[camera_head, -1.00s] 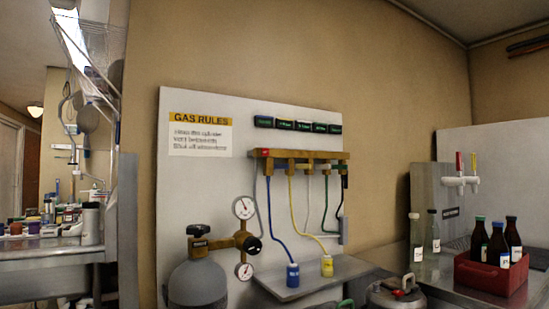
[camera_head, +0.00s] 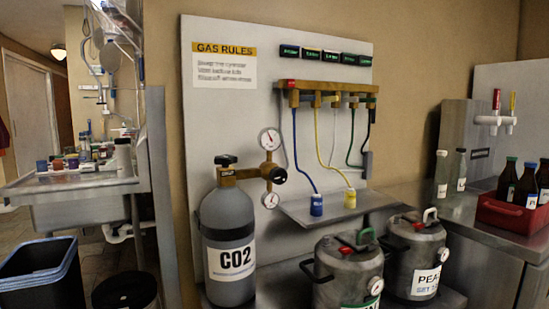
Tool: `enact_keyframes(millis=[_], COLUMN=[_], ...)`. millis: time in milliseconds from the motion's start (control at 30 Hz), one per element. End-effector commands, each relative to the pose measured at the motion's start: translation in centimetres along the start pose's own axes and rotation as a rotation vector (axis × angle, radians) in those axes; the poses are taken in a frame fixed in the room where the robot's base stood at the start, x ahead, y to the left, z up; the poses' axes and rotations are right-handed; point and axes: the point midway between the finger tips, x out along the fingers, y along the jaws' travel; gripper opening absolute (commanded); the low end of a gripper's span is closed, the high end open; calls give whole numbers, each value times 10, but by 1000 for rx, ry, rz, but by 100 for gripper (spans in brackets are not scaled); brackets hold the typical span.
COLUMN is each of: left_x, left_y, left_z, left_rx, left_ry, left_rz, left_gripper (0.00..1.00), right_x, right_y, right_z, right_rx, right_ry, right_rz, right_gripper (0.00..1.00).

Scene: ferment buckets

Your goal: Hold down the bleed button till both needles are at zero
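Two white gauges are on the brass regulator (camera_head: 247,173) of the grey CO2 cylinder (camera_head: 228,235). The upper gauge (camera_head: 270,139) has a needle pointing up and to the left. The lower gauge (camera_head: 271,200) is smaller, and its needle is too small to read. A black knob (camera_head: 278,175) sits at the regulator's right end. A brass manifold (camera_head: 330,87) on the white panel has a small red part (camera_head: 291,84) at its left end; I cannot tell whether it is the bleed button. Neither of my grippers is in view.
Blue and yellow hoses end in a blue connector (camera_head: 316,204) and a yellow connector (camera_head: 350,198) at a grey shelf (camera_head: 290,207). Two metal kegs (camera_head: 345,262) (camera_head: 415,250) stand below. A steel counter (camera_head: 470,225) with a red bottle crate (camera_head: 510,214) is at right.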

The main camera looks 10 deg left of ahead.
Motion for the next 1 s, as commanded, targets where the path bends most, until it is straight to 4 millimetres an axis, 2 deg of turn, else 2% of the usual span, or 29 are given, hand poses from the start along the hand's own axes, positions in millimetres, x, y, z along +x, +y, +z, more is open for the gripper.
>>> enact_keyframes(millis=[133,433,1000], left_x=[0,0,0], left_y=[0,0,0], left_z=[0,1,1], left_rx=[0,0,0], left_ry=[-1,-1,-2], left_rz=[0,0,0], left_gripper=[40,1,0], right_x=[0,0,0], right_y=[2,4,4], right_z=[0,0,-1], right_rx=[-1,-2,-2], right_ry=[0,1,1], right_rz=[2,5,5], right_gripper=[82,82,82])
